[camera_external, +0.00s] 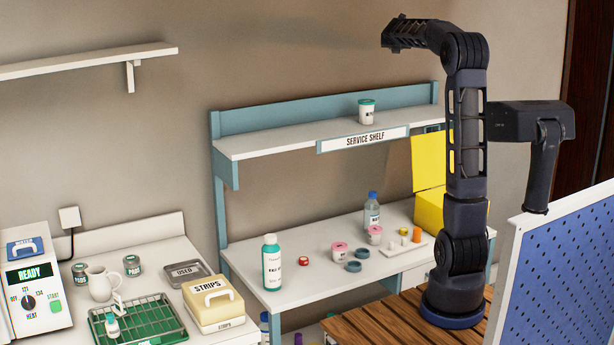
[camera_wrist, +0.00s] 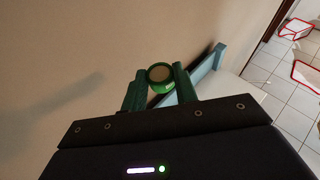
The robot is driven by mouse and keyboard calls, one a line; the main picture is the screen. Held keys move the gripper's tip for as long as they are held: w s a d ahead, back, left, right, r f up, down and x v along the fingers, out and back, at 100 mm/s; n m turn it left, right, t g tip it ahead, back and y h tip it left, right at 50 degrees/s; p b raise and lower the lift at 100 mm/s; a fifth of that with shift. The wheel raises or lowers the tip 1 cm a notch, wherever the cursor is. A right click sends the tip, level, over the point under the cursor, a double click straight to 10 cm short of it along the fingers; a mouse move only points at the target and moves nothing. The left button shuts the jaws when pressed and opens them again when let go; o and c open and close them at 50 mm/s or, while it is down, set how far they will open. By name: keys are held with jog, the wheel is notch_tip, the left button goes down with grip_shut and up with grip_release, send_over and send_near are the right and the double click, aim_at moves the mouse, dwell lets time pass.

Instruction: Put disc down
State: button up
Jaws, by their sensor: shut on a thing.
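A teal-edged shelf lies just beyond to the right in that view. In the external view my arm rises above the bench, but I cannot make out the fingertips or the held disc there. The service shelf (camera_external: 270,142) carries a white cup with a teal lid (camera_external: 367,111).
A yellow box (camera_external: 430,210) stands at the right. A blue perforated panel (camera_external: 565,265) borders my arm. The service shelf's left part is clear.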

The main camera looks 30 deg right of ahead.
send_over(403, 113)
jog(key=f, duration=2.4)
jog(key=shift+s+a+f, duration=0.1)
jog(key=shift+s+f, duration=0.1)
jog(key=shift+f, duration=0.1)
jog(key=shift+f, duration=0.15)
jog(key=o, duration=0.9)
jog(key=shift+o, duration=0.2)
